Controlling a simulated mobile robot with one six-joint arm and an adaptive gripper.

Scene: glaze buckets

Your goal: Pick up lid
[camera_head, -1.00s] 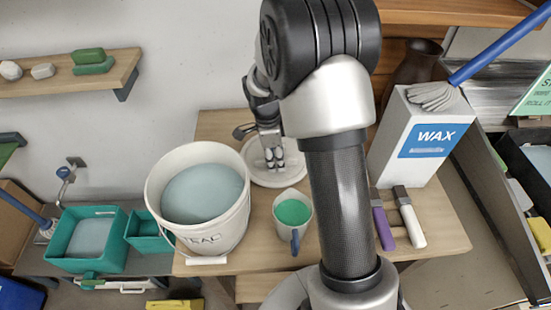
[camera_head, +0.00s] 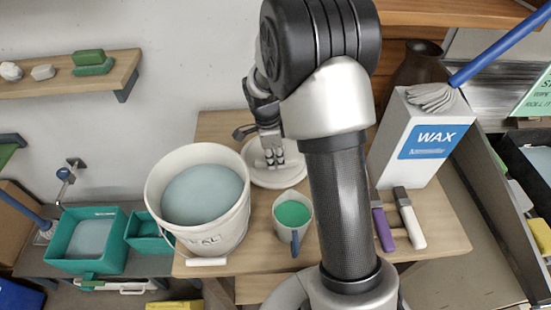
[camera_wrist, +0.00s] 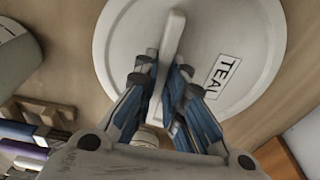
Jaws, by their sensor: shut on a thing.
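The lid (camera_head: 290,177) is a round white disc on the wooden table, behind and right of the white bucket. In the wrist view the lid (camera_wrist: 125,45) fills the upper middle, with a raised bar handle and a label reading TEAL. My gripper (camera_head: 272,160) is above the lid. In the wrist view my gripper (camera_wrist: 163,82) has its fingers on both sides of the handle (camera_wrist: 172,38) and is shut on it. I cannot tell whether the lid touches the table.
The white bucket (camera_head: 238,225) of pale blue glaze stands left of the lid. A cup of green glaze (camera_head: 293,214), a WAX box (camera_head: 430,140) and purple- and white-handled brushes (camera_head: 383,225) stand or lie nearby. A dark vase (camera_head: 417,62) is behind the box.

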